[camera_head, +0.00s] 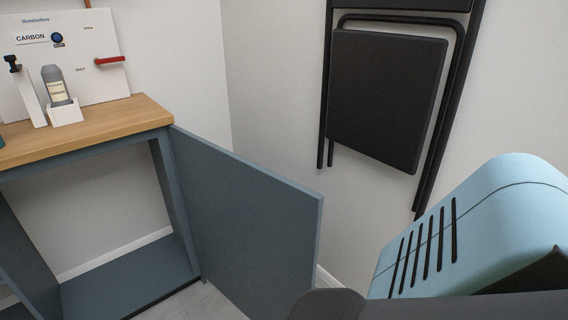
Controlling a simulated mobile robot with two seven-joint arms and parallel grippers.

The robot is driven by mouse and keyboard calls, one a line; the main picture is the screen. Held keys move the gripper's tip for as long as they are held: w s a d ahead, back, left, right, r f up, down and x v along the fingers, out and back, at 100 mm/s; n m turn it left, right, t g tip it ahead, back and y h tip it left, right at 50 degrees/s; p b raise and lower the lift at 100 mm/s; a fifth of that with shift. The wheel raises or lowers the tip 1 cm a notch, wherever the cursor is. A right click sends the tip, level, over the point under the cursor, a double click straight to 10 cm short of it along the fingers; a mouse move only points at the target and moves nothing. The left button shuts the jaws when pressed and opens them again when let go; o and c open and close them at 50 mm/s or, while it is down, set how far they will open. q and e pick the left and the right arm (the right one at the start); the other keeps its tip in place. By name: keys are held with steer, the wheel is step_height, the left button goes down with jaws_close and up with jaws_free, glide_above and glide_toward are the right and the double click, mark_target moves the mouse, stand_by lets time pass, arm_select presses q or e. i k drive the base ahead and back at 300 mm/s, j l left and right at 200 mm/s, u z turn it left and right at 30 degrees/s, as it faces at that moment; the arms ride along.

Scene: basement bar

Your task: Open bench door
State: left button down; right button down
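The bench has a wooden top (92,128) and a blue-grey frame, and it stands at the left. Its blue-grey door (245,222) is hinged at the bench's right front post. The door stands wide open, swung out to the right, and the compartment's bottom shelf (130,274) shows bare. No gripper shows clearly in the head view. A dark rounded part at the bottom edge covers the door's lower right corner; I cannot tell what it is.
A black folded chair (388,95) hangs on the wall behind the door. A light blue slotted shape (470,225) fills the lower right. A grey bottle (56,86) stands in a white holder (66,112) on the bench top, before a white board (100,50).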

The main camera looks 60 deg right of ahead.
mark_target(256, 229)
steer(key=k+l, duration=1)
steer(key=l, duration=0.15)
steer(key=k+l+z, duration=0.2)
steer(key=z, duration=1.55)
